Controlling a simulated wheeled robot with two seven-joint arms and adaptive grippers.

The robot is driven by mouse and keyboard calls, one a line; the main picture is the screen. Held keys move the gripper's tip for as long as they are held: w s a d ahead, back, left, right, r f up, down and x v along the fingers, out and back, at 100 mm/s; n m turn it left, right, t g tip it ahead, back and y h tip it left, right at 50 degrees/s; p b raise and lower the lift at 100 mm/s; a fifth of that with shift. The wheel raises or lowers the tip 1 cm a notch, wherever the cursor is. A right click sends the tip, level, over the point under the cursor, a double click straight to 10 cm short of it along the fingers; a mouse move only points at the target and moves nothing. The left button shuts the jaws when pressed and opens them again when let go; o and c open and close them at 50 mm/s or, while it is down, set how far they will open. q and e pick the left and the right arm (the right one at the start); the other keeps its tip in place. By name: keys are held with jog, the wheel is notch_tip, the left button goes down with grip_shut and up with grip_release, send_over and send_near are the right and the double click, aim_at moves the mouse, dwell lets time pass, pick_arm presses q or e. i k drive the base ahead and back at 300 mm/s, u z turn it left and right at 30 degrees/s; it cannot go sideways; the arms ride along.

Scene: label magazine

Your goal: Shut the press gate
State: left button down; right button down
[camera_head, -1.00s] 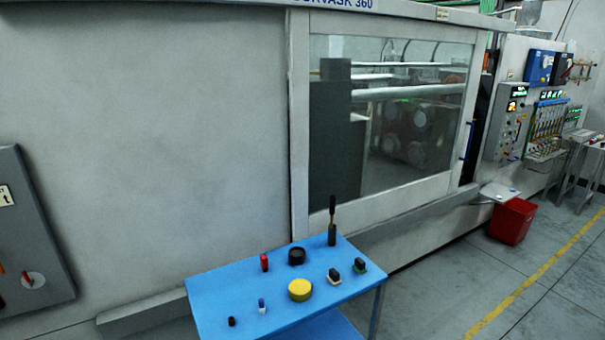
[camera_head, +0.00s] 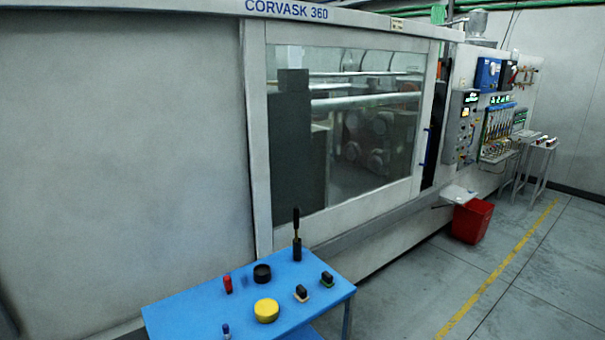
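The press gate (camera_head: 396,203) is a pale sliding door with a large window, set in the front of the CORVASK 360 machine. A dark narrow gap (camera_head: 434,140) shows between the gate's right edge and the control panel side, so the gate stands a little open. Neither of my grippers shows in the head view.
A blue table (camera_head: 180,315) with stamps, a yellow round tin (camera_head: 266,310) and other small items stands before the gate's left part. A red bin (camera_head: 472,220) stands on the floor below the control panel (camera_head: 462,127). The floor right of the table is clear.

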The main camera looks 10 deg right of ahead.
aim_at(316, 228)
jog(key=z, duration=0.2)
jog(key=i, duration=1.3)
jog(key=u, duration=0.8)
